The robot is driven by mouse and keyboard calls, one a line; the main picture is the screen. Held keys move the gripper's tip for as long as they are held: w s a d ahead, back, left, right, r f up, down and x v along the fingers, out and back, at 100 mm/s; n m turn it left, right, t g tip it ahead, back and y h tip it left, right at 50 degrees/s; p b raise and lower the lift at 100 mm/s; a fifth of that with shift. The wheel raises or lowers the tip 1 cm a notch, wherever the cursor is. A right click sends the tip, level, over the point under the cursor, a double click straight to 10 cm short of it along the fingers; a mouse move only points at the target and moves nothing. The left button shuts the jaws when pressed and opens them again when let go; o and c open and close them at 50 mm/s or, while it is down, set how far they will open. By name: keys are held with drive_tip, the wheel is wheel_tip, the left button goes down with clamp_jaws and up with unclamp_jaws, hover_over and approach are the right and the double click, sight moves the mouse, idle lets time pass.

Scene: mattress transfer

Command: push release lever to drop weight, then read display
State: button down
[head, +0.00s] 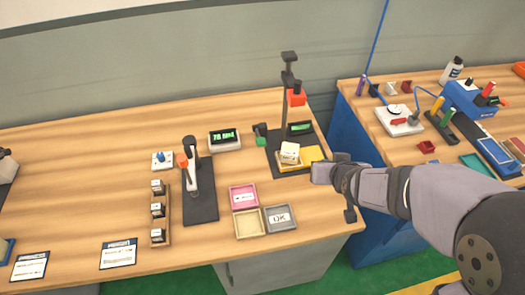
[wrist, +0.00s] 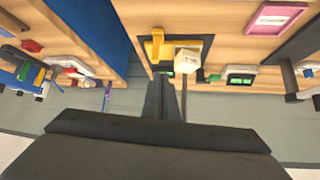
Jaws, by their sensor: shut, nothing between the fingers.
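The drop tester's black base (head: 285,170) stands at the back right of the near bench. Its orange weight (head: 296,97) is up on the dark column, above a white block (head: 290,150) on a yellow plate (head: 313,153). The block also shows in the wrist view (wrist: 187,60). A small green part (head: 260,132) sits at the tester's left; I cannot tell whether it is the release lever. The tester's display (head: 300,128) is lit green, its text too small to read. My gripper (head: 318,172) is shut and empty, right of and in front of the block.
A second green-lit display (head: 224,137) stands left of the tester. Pink (head: 243,187), cream and grey "OK" trays lie in front. A black stand (head: 200,205) and a wooden rack (head: 166,235) of blocks are further left. A cluttered second bench is at right.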

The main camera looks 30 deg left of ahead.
sight(258, 136)
drive_tip(key=s+a+n+t+y+b, duration=0.2)
drive_tip(key=s+a+y+b, duration=0.1)
drive_tip(key=a, duration=1.3)
drive_tip(key=shift+a+n+y+b, duration=0.4)
drive_tip(key=shift+y, duration=0.5)
drive_tip(key=w+a+f+p, duration=0.4)
drive_tip(key=w+a+f, duration=0.2)
drive_tip(key=f, duration=0.1)
drive_tip(key=shift+f, duration=0.3)
drive_tip(key=shift+w+a+f, duration=0.1)
